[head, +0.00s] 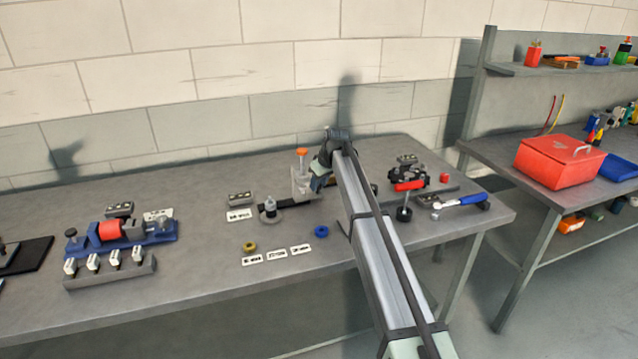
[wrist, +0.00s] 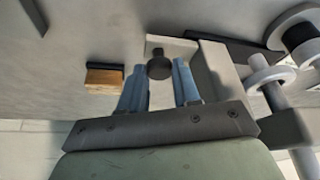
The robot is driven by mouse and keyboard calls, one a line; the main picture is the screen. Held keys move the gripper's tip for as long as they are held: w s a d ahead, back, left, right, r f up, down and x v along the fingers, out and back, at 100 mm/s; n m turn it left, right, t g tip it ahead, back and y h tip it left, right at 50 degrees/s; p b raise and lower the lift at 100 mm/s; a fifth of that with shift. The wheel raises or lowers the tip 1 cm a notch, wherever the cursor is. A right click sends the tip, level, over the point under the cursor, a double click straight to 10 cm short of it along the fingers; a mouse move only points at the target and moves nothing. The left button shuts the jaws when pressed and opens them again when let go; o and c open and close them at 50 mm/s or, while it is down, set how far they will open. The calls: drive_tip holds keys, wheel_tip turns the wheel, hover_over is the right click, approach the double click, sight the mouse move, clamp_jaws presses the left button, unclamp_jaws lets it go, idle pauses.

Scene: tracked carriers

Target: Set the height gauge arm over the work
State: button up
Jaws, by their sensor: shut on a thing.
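The height gauge looks to be the light grey upright stand (head: 299,186) with an orange-topped post, near the back middle of the bench. My gripper (head: 318,181) is at its right side, small and partly hidden by my arm in the head view. In the wrist view, the blue fingers of my gripper (wrist: 159,84) stand either side of a dark round knob (wrist: 160,66) on a light grey block (wrist: 190,46), shut on it. A grey piece on a dark round base (head: 270,212), perhaps the work, stands just left of the stand. The gauge arm is hard to make out.
A blue fixture with a red cylinder (head: 113,231) stands at left. Yellow (head: 249,247) and blue (head: 321,232) rings and several labels lie in front. A red-handled clamp device (head: 408,185) and a blue-handled tool (head: 460,201) are at right.

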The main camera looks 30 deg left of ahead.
clamp_jaws()
drive_tip(key=s+a, duration=0.8)
drive_tip(key=shift+s, duration=0.1)
drive_tip(key=shift+a, duration=0.1)
drive_tip(key=o, duration=0.7)
unclamp_jaws()
drive_tip(key=shift+o, duration=0.2)
drive_tip(key=shift+r, duration=0.1)
drive_tip(key=v, duration=1.3)
drive_tip(key=shift+r, duration=0.25)
